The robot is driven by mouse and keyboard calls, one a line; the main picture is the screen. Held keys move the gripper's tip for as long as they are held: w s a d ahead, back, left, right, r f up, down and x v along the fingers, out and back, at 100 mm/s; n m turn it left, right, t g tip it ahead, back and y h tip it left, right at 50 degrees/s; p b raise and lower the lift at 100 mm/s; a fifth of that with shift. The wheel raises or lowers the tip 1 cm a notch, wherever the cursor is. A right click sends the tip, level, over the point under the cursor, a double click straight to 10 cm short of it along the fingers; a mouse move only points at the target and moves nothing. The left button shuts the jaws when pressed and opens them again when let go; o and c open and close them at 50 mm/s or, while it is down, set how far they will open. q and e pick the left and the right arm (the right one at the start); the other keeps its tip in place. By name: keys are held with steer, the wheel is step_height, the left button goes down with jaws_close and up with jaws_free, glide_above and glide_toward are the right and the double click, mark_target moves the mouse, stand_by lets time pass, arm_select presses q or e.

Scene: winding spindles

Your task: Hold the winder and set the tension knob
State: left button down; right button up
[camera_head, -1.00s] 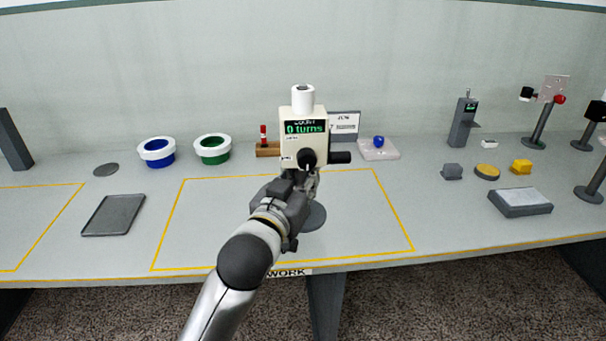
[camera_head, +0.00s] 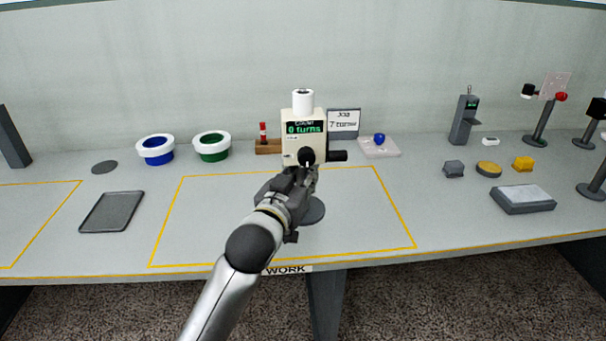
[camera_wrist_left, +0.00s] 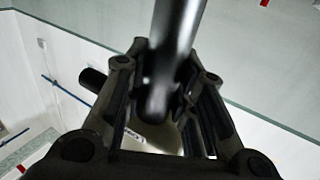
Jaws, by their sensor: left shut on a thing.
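The winder (camera_head: 304,148) is a cream box with a green display reading "0 turns", a white cylinder on top and a black crank handle (camera_head: 338,156) on its right. It stands upright on a round grey base (camera_head: 313,212) inside the yellow outline. A black knob (camera_head: 306,156) is on its front face. My left gripper (camera_head: 303,180) is at the winder's lower front, just under the knob. In the left wrist view its fingers (camera_wrist_left: 165,100) are closed around a dark post-like part, with the cream body partly visible behind. My right gripper is not in view.
A sign reading "JOB 7 turns" (camera_head: 343,122) stands behind the winder. Blue (camera_head: 156,151) and green (camera_head: 212,148) white-rimmed containers stand to the left, near a grey tray (camera_head: 112,213). Several small items and stands fill the right side. The yellow-outlined work area is otherwise clear.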

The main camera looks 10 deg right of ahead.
mark_target(303, 175)
arm_select(q)
steer(key=shift+w+d+f+b, duration=0.1)
steer(key=shift+w+f+b, duration=0.4)
steer(key=shift+w+f, duration=0.4)
steer(key=shift+w+d+f+b, duration=0.1)
steer(key=shift+w+f+b, duration=0.5)
steer(key=shift+w, duration=0.4)
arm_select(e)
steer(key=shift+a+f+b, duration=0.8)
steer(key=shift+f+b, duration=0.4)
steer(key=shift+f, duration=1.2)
arm_select(q)
steer(key=w+f+b, duration=0.1)
steer(key=w+f, duration=0.3)
steer(key=w, duration=0.2)
steer(key=shift+d+f, duration=0.25)
steer(key=shift+f, duration=0.15)
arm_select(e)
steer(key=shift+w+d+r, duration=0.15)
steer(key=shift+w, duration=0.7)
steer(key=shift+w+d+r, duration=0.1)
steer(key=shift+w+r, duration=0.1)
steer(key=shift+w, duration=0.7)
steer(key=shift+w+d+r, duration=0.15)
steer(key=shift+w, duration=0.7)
